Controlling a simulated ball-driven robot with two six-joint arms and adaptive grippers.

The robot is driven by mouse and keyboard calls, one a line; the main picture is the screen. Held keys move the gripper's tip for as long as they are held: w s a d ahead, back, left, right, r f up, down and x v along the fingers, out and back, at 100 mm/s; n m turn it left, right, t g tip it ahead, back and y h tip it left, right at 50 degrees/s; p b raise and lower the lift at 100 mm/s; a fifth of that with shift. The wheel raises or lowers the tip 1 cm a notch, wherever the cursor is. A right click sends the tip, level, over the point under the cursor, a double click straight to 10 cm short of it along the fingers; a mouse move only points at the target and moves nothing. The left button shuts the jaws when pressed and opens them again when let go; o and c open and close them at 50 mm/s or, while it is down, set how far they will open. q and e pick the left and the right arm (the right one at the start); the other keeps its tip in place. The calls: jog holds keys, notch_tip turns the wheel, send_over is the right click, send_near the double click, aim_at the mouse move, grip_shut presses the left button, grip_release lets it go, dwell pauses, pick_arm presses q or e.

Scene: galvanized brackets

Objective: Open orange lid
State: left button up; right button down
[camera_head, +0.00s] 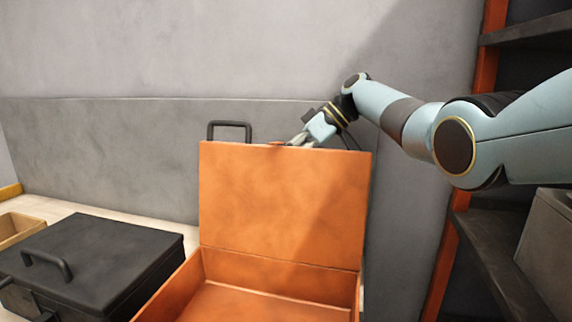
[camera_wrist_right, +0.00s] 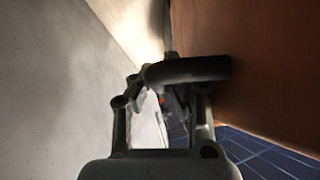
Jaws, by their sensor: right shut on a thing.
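The orange box (camera_head: 265,272) stands open at the lower middle of the head view, and its inside shows. Its orange lid (camera_head: 283,205) stands about upright at the back of the box. A black handle (camera_head: 229,125) sticks up at the lid's top left. My right gripper (camera_head: 298,141) is at the lid's top edge, partly hidden behind it. In the right wrist view, its fingers (camera_wrist_right: 168,95) are shut on a dark handle (camera_wrist_right: 190,70) that joins the orange lid surface (camera_wrist_right: 275,70). My left gripper is not in view.
A black case (camera_head: 110,255) with a handle stands left of the orange box. A tan tray (camera_head: 17,228) is at the far left. A grey wall (camera_head: 130,160) is close behind the lid. Dark shelves with orange posts (camera_head: 445,250) stand at the right.

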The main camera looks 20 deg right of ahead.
jog(key=shift+w+r, duration=0.1)
jog(key=shift+r, duration=0.05)
jog(key=c, duration=1.6)
grip_release()
notch_tip(320, 180, up, 10)
jog(key=shift+f, duration=0.1)
